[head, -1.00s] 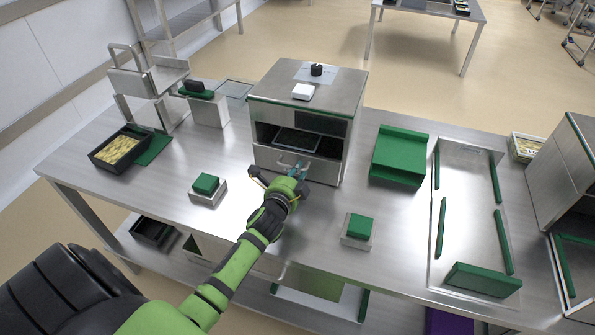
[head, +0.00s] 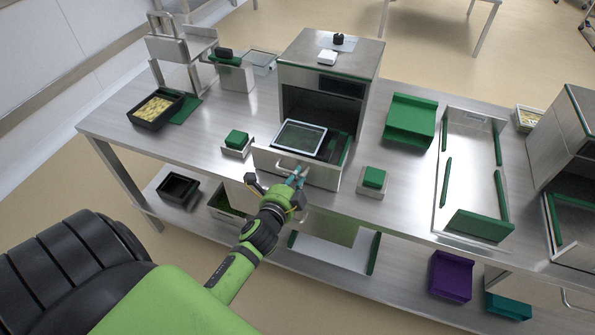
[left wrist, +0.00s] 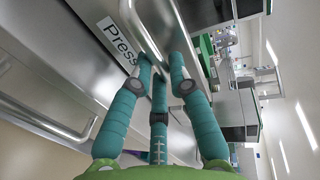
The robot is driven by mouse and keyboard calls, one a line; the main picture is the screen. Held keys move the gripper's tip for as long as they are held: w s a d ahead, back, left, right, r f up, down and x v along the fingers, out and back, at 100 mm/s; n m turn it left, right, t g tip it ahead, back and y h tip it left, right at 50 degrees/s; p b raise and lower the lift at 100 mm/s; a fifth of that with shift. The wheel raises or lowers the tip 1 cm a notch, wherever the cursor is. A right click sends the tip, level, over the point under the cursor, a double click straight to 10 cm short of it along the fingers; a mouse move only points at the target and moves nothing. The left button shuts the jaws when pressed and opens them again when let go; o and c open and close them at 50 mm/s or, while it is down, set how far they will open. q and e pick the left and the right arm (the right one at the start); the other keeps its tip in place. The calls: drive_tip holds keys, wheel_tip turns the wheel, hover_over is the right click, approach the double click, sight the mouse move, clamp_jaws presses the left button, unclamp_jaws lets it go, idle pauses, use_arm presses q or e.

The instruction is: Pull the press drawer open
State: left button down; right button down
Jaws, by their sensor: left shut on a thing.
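The press (head: 330,75) is a steel box on the bench with a dark opening in front. Its drawer (head: 322,176) stands pulled out toward me, with a framed pane and a dark tray (head: 301,137) showing inside. My left gripper (head: 295,180) is shut on the drawer handle at the drawer's front. In the left wrist view, the teal fingers (left wrist: 158,82) close around the bar handle (left wrist: 143,32), beside a "Press" label (left wrist: 117,44). My right gripper is not in view.
Green blocks on small stands sit left (head: 236,140) and right (head: 374,178) of the drawer. A black tray of yellow food (head: 156,109) is at the left, a green stand (head: 411,119) right of the press. A lower shelf holds a purple bin (head: 451,276).

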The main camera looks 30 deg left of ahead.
use_arm(q)
drive_tip(key=shift+s+d, duration=0.1)
drive_tip(key=shift+s, duration=0.4)
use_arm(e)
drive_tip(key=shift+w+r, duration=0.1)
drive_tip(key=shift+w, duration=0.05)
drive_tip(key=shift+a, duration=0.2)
use_arm(q)
drive_tip(key=c, duration=1.2)
unclamp_jaws()
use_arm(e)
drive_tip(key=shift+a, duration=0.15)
use_arm(q)
drive_tip(key=shift+o, duration=0.2)
drive_tip(key=v, duration=1.2)
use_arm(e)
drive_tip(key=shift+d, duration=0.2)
